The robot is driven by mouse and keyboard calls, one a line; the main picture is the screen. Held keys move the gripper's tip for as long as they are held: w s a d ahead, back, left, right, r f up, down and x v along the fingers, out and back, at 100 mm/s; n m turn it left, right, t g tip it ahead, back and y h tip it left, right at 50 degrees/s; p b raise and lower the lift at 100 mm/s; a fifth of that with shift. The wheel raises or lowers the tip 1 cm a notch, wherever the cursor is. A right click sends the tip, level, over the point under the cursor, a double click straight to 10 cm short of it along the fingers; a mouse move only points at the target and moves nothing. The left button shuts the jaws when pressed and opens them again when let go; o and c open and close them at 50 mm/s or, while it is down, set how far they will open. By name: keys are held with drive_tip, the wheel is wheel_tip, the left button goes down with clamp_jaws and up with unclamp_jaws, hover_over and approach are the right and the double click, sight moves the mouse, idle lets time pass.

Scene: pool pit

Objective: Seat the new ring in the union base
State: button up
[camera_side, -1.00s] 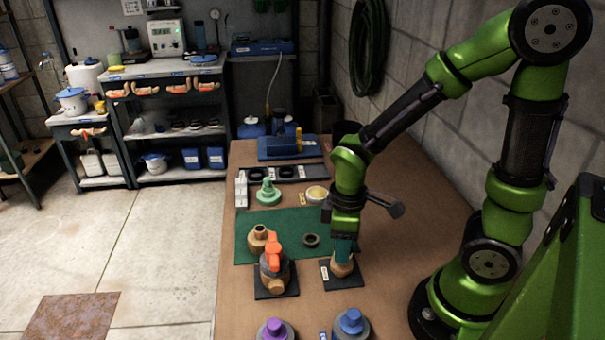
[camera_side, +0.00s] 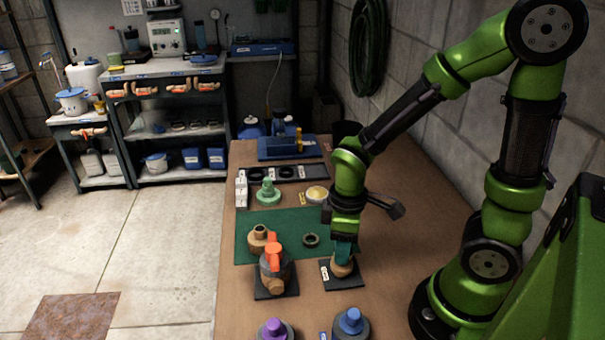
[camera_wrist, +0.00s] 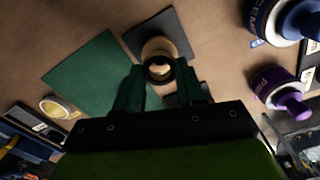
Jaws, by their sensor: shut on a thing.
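The union base (camera_side: 342,266) is a tan round part on a small black plate (camera_side: 346,282) at the front of the bench. It also shows in the wrist view (camera_wrist: 158,46). My gripper (camera_side: 344,254) points down right over it. In the wrist view its teal fingers (camera_wrist: 160,82) are shut on a dark ring (camera_wrist: 159,70), which lies over the base's opening. I cannot tell whether the ring is fully down in the base. Another dark ring (camera_side: 311,240) lies loose on the green mat (camera_side: 290,222).
A valve with an orange handle (camera_side: 273,258) stands left of the base, with a tan collar (camera_side: 259,238) behind it. Purple-topped (camera_side: 274,328) and blue-topped (camera_side: 351,322) parts stand in front. A dark tray with rings (camera_side: 285,174), a green part (camera_side: 268,193) and a yellow-filled dish (camera_side: 317,194) are farther back.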

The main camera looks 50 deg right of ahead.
drive_tip(key=shift+f, duration=0.15)
drive_tip(key=shift+f, duration=0.75)
drive_tip(key=shift+f, duration=0.2)
idle(0.4)
drive_tip(key=o, duration=1)
drive_tip(key=shift+o, duration=0.5)
drive_tip(key=o, duration=0.3)
drive_tip(key=shift+r, duration=0.1)
